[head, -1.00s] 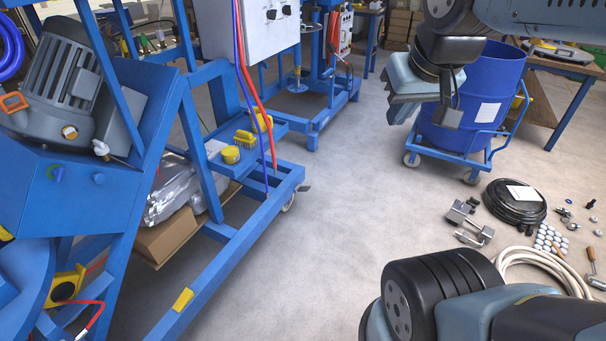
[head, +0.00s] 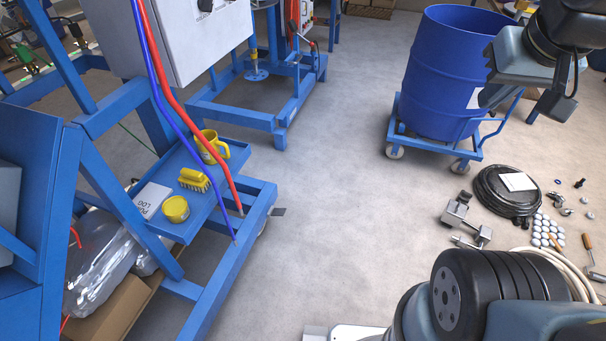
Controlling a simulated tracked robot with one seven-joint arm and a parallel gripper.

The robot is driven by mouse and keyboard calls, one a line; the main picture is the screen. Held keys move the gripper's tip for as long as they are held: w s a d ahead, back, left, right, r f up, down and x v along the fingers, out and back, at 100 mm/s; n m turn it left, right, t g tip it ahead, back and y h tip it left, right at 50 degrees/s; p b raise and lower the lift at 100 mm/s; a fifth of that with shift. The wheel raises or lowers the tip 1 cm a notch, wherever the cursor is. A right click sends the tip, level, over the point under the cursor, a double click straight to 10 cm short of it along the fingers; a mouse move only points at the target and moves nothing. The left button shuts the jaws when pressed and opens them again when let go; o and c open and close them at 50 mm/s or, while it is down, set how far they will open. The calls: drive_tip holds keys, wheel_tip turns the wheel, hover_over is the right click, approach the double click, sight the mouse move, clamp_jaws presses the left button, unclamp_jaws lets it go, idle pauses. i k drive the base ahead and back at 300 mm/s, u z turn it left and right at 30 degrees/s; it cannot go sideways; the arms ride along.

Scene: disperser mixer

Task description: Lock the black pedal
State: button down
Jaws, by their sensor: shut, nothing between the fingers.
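The black pedal (head: 279,211) is a small dark flat tab. It sticks out to the right at floor level beside a caster, at the near right corner of the blue machine frame (head: 262,200). The caster is mostly hidden behind the frame, and I cannot tell the pedal's tilt. My gripper (head: 490,95) is at the upper right, in front of the blue drum. It is shut with nothing in it, well to the right of the pedal and apart from it.
A blue drum (head: 445,75) stands on a wheeled dolly (head: 430,145). Black cable (head: 508,195), metal clamps (head: 465,220) and small parts lie on the floor at right. A yellow mug (head: 208,148), brush (head: 194,180) and tin (head: 175,209) sit on the frame's shelf. Floor around the pedal is clear.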

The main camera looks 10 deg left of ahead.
sight(278, 211)
drive_tip(key=u, duration=0.2)
drive_tip(key=i, duration=1.25)
drive_tip(key=u, duration=0.6)
